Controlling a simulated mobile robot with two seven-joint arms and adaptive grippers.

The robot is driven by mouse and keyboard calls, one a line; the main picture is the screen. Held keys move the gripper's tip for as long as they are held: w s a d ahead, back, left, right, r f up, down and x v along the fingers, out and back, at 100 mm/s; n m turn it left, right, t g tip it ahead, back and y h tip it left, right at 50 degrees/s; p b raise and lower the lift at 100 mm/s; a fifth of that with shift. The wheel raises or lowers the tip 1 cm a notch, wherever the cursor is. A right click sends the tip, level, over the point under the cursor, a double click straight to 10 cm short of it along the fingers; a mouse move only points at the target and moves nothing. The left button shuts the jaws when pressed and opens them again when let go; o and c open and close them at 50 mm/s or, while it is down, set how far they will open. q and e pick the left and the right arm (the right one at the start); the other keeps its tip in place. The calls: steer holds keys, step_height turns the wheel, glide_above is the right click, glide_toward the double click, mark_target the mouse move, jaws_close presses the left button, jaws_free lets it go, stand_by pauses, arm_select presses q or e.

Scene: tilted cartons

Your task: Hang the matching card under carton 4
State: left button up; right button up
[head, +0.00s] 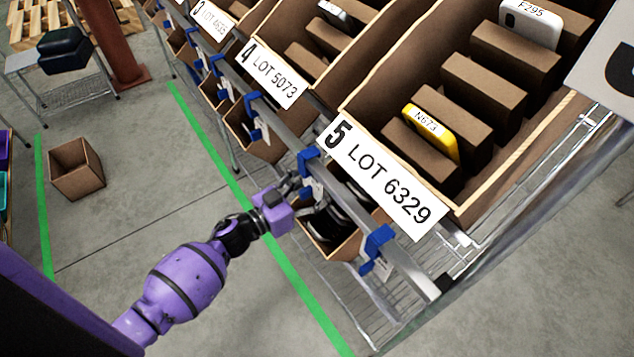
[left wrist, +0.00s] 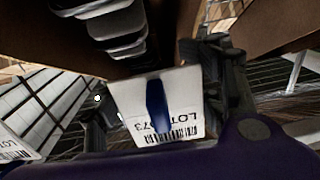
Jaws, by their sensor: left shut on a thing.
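Carton 4 (head: 310,78) is a tilted brown carton whose front label (head: 272,76) reads "4 LOT 5073". My left gripper (head: 290,186) is low in front of the rail (head: 345,217), below carton 5's label, "5 LOT 6329" (head: 385,185). In the left wrist view the gripper (left wrist: 160,95) is shut on a white card (left wrist: 185,112). The card has a barcode, and its partly covered text ends in "073". A blue strip crosses the card's middle. Whether the card touches the rail cannot be told. My right gripper is not in view.
Blue clips (head: 378,240) sit along the rail, some with white cards below. Small open boxes (head: 345,247) hang under it, the nearest holding dark items. Carton 5 (head: 405,100) holds a yellow item (head: 431,134). The floor left of the green line (head: 225,190) is largely clear.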

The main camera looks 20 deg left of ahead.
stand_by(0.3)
arm_select(q)
steer(key=o, duration=1.4)
steer(key=shift+f, duration=0.1)
steer(key=v, duration=1.2)
